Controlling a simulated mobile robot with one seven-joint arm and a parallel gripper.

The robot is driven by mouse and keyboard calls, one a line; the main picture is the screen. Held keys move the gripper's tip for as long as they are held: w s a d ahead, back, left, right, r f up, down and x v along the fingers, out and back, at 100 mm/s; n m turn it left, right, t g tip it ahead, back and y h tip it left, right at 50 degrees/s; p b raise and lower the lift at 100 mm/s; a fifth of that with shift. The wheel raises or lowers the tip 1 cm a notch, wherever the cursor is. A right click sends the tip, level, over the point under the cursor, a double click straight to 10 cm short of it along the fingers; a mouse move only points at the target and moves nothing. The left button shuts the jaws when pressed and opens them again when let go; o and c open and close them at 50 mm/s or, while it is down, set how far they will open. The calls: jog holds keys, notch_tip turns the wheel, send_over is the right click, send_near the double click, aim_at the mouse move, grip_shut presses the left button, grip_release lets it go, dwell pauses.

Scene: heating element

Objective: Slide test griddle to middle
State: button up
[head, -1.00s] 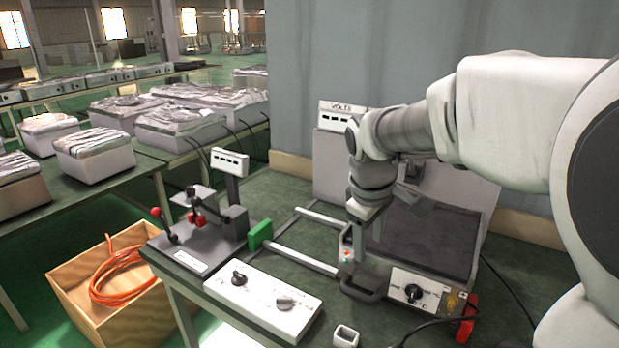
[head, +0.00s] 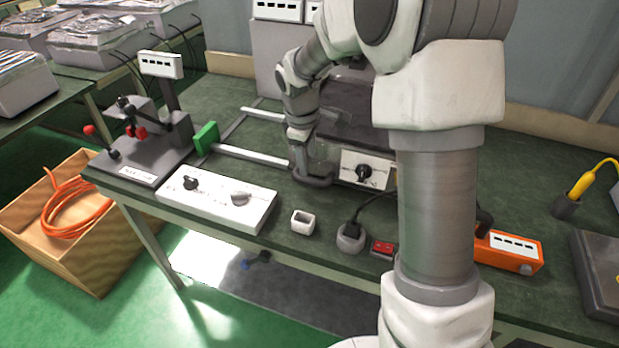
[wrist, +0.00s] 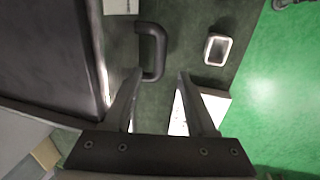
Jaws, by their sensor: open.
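The test griddle (head: 352,106) is a dark flat plate with a black loop handle (head: 318,180) on its front. It sits at the right end of two pale rails (head: 252,155). My gripper (head: 304,166) points down at the handle's left end. In the wrist view, the griddle (wrist: 45,55) fills the left and the handle (wrist: 155,50) juts from its edge. My open gripper (wrist: 160,76) has one fingertip on each side of the handle's near end. Whether the fingers touch it is unclear. My arm hides the griddle's right part.
A green block (head: 206,138) stands at the rails' left end, beside a lever clamp fixture (head: 145,140). A white panel with knobs (head: 217,198) and a small white square cup (head: 303,221) lie in front. An orange meter (head: 508,252) is at right.

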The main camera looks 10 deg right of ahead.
aim_at(310, 179)
jog(key=f, duration=0.2)
jog(key=w+f, duration=0.1)
jog(key=f, duration=0.2)
jog(key=d+f+b, duration=0.1)
jog(key=f, duration=0.1)
jog(key=shift+w+f, duration=0.15)
jog(key=shift+f, duration=0.15)
grip_shut()
dwell(1.0)
